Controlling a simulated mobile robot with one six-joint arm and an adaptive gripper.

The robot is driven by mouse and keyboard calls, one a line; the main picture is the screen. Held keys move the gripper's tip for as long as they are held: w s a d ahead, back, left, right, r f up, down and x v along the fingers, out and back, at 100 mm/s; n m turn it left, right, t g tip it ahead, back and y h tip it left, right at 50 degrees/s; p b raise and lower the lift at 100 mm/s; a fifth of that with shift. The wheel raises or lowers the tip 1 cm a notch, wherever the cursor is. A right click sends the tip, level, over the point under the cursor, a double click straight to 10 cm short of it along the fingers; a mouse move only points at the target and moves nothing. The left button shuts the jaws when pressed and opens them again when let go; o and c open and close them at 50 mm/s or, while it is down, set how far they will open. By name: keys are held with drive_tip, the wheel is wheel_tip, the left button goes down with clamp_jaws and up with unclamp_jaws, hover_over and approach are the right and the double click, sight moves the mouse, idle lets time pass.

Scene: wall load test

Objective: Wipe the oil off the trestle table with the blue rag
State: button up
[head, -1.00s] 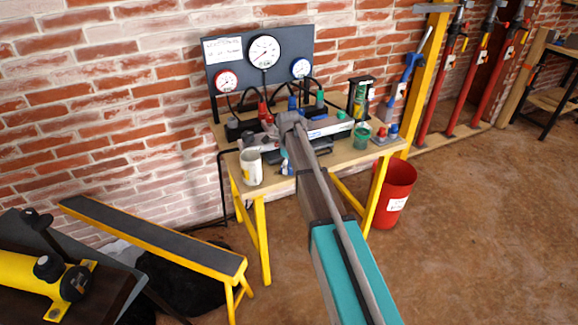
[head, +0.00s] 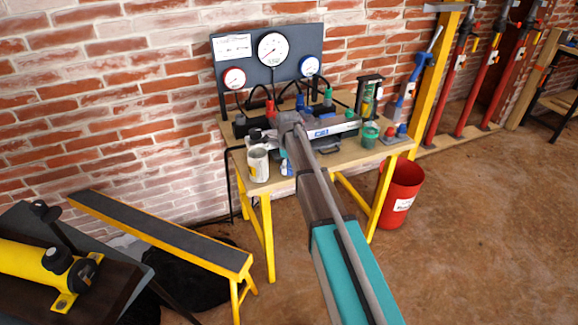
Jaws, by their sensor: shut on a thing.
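The trestle table (head: 345,153) has a pale wooden top and yellow legs and stands against the brick wall. My arm reaches over its front edge. My gripper (head: 262,138) is at the arm's far end, low over the left middle of the top, mostly hidden behind my wrist and among the clutter. It is shut on the blue rag, but the rag is hardly visible behind my arm. Whether it touches the top I cannot tell. No oil patch can be made out; my arm covers part of the top.
A white tin (head: 258,165) and a small bottle (head: 286,168) stand near the front edge. A gauge board (head: 240,80) rises behind. A green cup (head: 370,134) stands right. A red bucket (head: 400,195) is beside the table. A yellow-edged bench (head: 165,235) stands front left. Floor at right is clear.

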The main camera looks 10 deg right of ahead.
sight(280, 168)
drive_tip(key=shift+a, duration=0.15)
drive_tip(key=shift+s+a, duration=0.2)
drive_tip(key=shift+a, duration=0.5)
drive_tip(key=shift+s+a, duration=0.2)
drive_tip(key=shift+a, duration=0.5)
drive_tip(key=shift+r, duration=0.1)
drive_tip(key=shift+r+p, duration=2.95)
drive_tip(key=shift+p, duration=0.15)
drive_tip(key=shift+r, duration=0.15)
drive_tip(key=shift+r+p, duration=1.4)
drive_tip(key=shift+p, duration=0.15)
drive_tip(key=shift+s+f, duration=0.1)
drive_tip(key=shift+s, duration=0.1)
